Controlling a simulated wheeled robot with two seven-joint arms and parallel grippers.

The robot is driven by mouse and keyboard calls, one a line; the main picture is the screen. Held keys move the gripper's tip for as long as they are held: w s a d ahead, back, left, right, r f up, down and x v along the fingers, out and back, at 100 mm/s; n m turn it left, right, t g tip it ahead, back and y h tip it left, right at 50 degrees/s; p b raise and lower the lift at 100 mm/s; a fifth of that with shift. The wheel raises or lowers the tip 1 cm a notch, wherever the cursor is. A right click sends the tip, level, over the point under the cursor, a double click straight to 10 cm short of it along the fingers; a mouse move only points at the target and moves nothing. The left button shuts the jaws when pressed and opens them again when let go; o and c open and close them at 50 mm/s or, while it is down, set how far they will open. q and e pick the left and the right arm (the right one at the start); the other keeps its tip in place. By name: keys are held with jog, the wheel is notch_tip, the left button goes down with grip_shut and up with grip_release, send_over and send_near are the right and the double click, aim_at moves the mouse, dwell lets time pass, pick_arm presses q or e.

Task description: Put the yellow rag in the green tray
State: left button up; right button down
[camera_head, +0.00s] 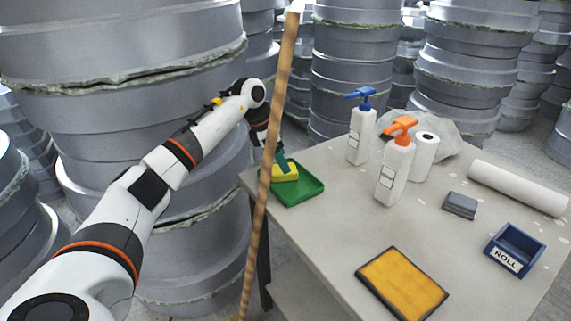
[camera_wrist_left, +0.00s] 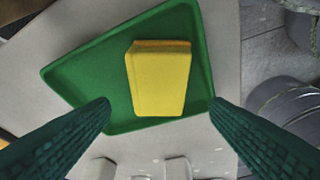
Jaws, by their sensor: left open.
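The yellow rag (camera_head: 286,175), a folded block, lies inside the green tray (camera_head: 306,193) at the table's far left corner. In the left wrist view the rag (camera_wrist_left: 160,82) appears within the rim of the tray (camera_wrist_left: 85,75), with bare green floor beside it. My left gripper (camera_head: 281,158) is just above the rag, partly hiding it in the head view. My right gripper is not in view.
A wooden pole (camera_head: 269,165) crosses in front of the tray's left side. Bottles with blue (camera_head: 361,130) and orange (camera_head: 396,165) pumps, a paper roll (camera_head: 424,158), a grey block (camera_head: 459,205), a ROLL box (camera_head: 514,250) and a dark-framed yellow pad (camera_head: 402,284) stand on the table.

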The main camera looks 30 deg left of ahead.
pick_arm(q)
jog(key=v, duration=0.8)
jog(key=shift+p, duration=0.35)
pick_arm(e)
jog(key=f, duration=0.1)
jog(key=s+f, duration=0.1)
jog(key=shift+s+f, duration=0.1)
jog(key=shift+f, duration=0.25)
pick_arm(q)
jog(key=shift+r, duration=0.1)
